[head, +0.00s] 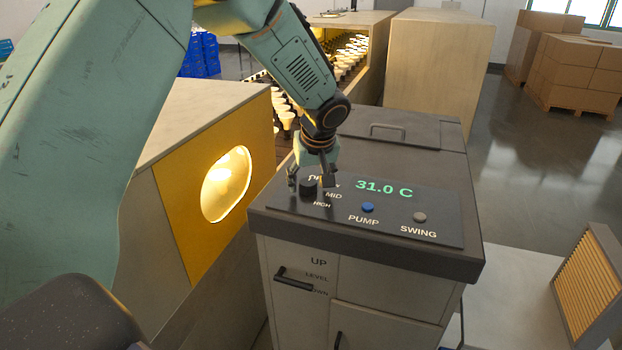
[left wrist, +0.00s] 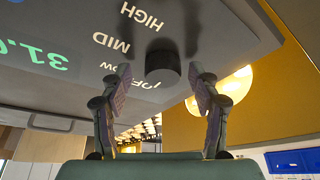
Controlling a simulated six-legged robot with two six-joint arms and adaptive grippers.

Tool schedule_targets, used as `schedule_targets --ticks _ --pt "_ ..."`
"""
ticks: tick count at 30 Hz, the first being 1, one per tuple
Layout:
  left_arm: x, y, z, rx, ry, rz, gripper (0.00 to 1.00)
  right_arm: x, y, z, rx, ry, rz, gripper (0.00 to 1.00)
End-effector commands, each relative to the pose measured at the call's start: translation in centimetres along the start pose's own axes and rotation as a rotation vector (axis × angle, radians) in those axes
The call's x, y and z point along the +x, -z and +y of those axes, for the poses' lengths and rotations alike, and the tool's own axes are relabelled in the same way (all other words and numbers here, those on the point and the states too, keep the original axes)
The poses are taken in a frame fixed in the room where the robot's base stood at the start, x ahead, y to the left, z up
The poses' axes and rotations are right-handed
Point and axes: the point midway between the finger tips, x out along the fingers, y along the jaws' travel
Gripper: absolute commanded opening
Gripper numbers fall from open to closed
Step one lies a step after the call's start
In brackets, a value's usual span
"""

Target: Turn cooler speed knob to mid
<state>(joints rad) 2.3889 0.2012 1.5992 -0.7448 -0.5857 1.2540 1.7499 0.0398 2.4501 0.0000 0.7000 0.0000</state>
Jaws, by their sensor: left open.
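The cooler (head: 375,262) is a grey cabinet with a dark top and a sloped control panel (head: 440,229). Its black round speed knob (head: 308,189) sits at the panel's left end, partly hidden by my gripper. In the left wrist view the knob (left wrist: 162,66) has the words OFF, LOW, MID and HIGH around it; I cannot tell which one it points to. My left gripper (head: 311,179) is open over the knob. In the left wrist view its fingers (left wrist: 162,83) stand apart, one to each side of the knob, with gaps visible. My right gripper is not in view.
The panel also has a green 31.0 C display (head: 384,188), a blue PUMP button (head: 367,207) and a grey SWING button (head: 420,217). A yellow-fronted box with a lit window (head: 226,185) stands close on the left. A lever handle (head: 293,281) sticks out below the panel.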

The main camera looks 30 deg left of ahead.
Motion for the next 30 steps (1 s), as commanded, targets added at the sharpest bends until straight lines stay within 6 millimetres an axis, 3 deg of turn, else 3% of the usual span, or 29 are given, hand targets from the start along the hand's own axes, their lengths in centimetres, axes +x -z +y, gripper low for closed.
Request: schedule_targets --ticks 6,25,30 --pt "0.10 0.08 0.09 -0.001 0.000 -0.001 0.61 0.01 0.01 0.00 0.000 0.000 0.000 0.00" --pt "0.10 0.09 0.16 -0.001 -0.001 -0.001 0.08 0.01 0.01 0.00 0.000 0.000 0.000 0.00" --pt "0.09 0.09 0.10 0.005 -0.002 -0.001 0.07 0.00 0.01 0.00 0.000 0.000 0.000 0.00"
